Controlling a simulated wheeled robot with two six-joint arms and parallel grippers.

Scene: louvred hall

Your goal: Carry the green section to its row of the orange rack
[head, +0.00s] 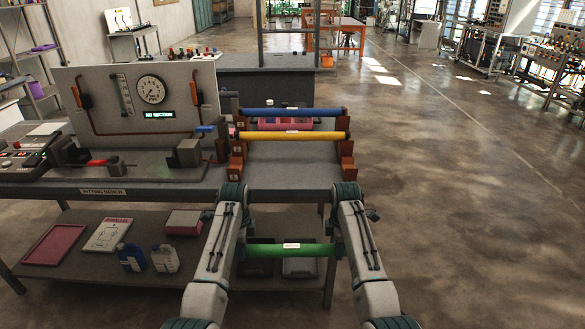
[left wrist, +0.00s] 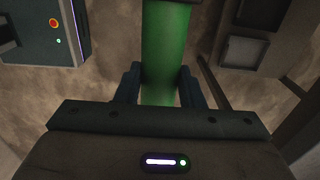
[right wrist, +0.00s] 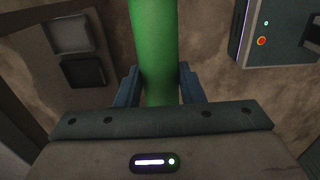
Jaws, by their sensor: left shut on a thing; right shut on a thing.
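The green section (head: 290,250) is a long tube with a white label, held level in front of the bench and below its top. My left gripper (head: 239,252) is shut on its left end; the tube also shows between the fingers in the left wrist view (left wrist: 165,50). My right gripper (head: 337,250) is shut on its right end, which shows in the right wrist view (right wrist: 155,45). The orange rack (head: 237,168) stands on the bench with stepped supports at both sides. A blue section (head: 270,113) lies in its back row and a yellow section (head: 270,136) in front of that.
The bench (head: 290,178) front edge lies between the green section and the rack. A gauge panel (head: 140,98) and fittings stand left of the rack. The floor at right is clear.

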